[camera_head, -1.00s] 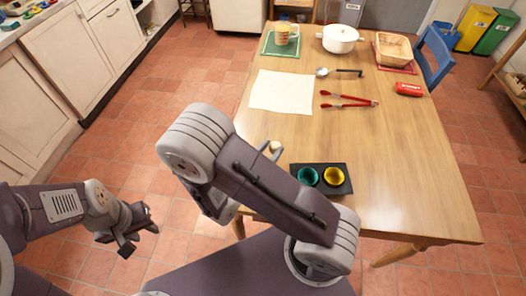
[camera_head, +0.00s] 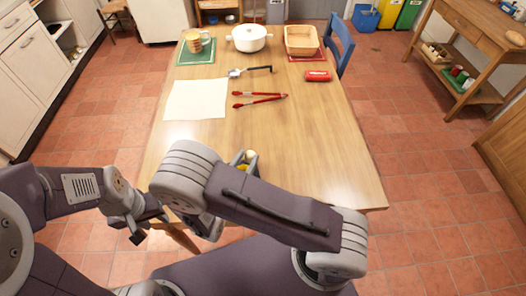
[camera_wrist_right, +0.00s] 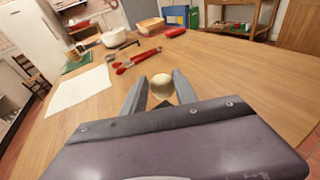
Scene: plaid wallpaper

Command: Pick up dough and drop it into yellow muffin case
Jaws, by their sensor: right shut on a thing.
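The dough is a small pale yellowish ball (camera_wrist_right: 162,86), held between the two grey fingers of my right gripper (camera_wrist_right: 161,92) in the right wrist view. In the head view the dough (camera_head: 250,155) shows just beyond my right forearm, over the near part of the table. A little yellow shows beside it there, but most of the muffin cases and their dark tray are hidden behind my right arm. The cases do not show in the right wrist view. My left gripper (camera_head: 150,226) is empty, fingers apart, left of the table's near edge.
On the wooden table (camera_head: 310,150) lie a white sheet (camera_head: 196,99), red tongs (camera_head: 260,97), a ladle (camera_head: 250,71) and a red item (camera_head: 318,76). A white pot (camera_head: 249,38), a basket (camera_head: 301,40) and a cup (camera_head: 193,41) stand at the far end. The table's right side is clear.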

